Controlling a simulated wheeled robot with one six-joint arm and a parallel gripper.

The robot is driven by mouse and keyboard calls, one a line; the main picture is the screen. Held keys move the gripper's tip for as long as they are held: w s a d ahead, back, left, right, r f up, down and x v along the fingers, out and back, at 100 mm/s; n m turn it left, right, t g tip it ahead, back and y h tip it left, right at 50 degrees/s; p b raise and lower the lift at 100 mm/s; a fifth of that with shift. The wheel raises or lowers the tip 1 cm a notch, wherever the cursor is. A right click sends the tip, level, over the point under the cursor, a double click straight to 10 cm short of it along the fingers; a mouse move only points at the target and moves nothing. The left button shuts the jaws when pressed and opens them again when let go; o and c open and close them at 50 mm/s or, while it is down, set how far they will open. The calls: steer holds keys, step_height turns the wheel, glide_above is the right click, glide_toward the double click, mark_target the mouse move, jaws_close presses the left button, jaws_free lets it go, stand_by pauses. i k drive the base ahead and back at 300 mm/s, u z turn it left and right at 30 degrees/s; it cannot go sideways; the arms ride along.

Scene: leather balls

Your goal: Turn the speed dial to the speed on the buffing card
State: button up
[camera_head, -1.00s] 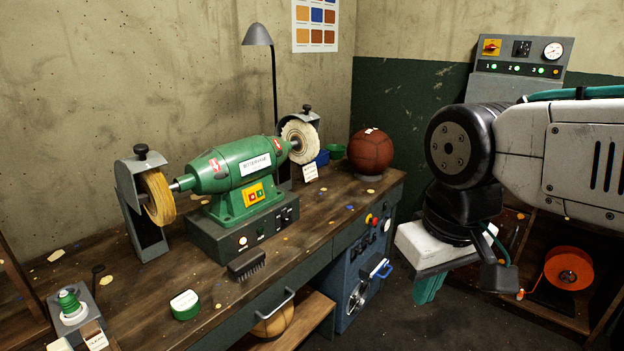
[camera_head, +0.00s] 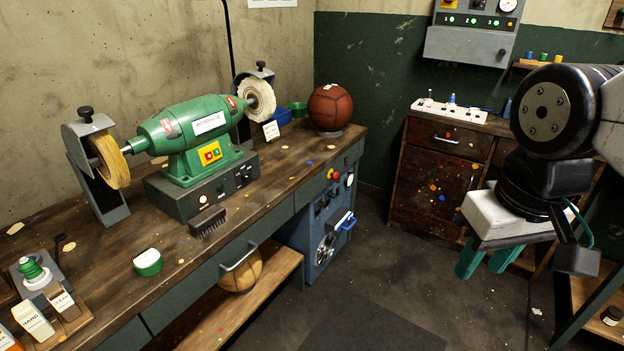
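The green buffing machine (camera_head: 190,135) stands on the bench on a grey base (camera_head: 195,200). My gripper (camera_head: 485,263) hangs at the right, over the floor and far from the machine. Its teal fingers are apart, with nothing seen between them.
A brush (camera_head: 208,224) and a green-sided tin (camera_head: 148,262) lie on the bench before the machine. A reddish-brown ball (camera_head: 330,107) sits at the bench's far end. A blue unit (camera_head: 322,235) with knobs is under the bench. The floor between bench and gripper is clear.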

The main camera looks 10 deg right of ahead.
mark_target(246, 176)
steer(key=z, duration=0.7)
steer(key=k, duration=1)
steer(key=z, duration=0.7)
steer(key=i, duration=1)
steer(key=u, duration=0.7)
steer(key=i, duration=0.75)
steer(key=u, duration=1.25)
steer(key=i, duration=0.35)
steer(key=u, duration=0.4)
